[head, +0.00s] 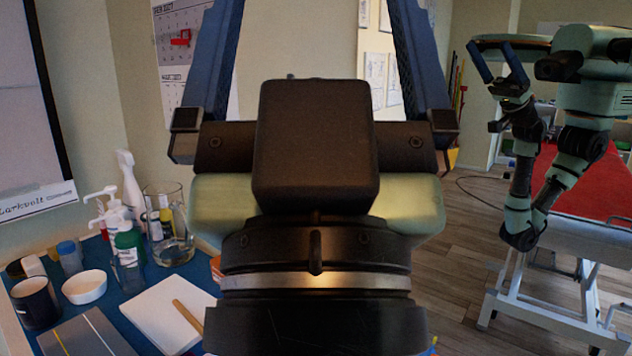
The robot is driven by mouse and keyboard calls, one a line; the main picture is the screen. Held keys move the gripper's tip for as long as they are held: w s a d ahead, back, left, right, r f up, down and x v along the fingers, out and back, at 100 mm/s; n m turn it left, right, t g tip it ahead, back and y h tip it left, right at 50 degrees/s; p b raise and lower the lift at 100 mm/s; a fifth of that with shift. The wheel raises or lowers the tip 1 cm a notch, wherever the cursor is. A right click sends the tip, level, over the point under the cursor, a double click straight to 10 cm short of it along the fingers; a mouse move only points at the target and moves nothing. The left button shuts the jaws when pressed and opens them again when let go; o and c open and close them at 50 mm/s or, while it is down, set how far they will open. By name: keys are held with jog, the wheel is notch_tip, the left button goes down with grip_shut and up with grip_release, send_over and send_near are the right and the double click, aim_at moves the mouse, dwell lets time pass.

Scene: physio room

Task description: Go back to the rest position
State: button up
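My gripper (314,40) fills the middle of the head view, close to the camera and in front of the room. Its two blue fingers stand wide apart, on the left and right of the dark housing. The fingers run out of the top of the picture, so their tips are hidden. Nothing shows held between the visible parts of the fingers. The gripper body and wrist hide the middle of the scene, including the right part of the blue tabletop (150,268).
At lower left stand bottles, a glass jug (170,235), a white bowl (84,287), a dark mug (36,303) and a notepad (160,308). At right are a treatment bench with a red top (590,180) and a teal arm, perhaps reflected.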

notch_tip(320, 180, up, 22)
jog(key=p, duration=1.9)
jog(key=shift+f, duration=0.15)
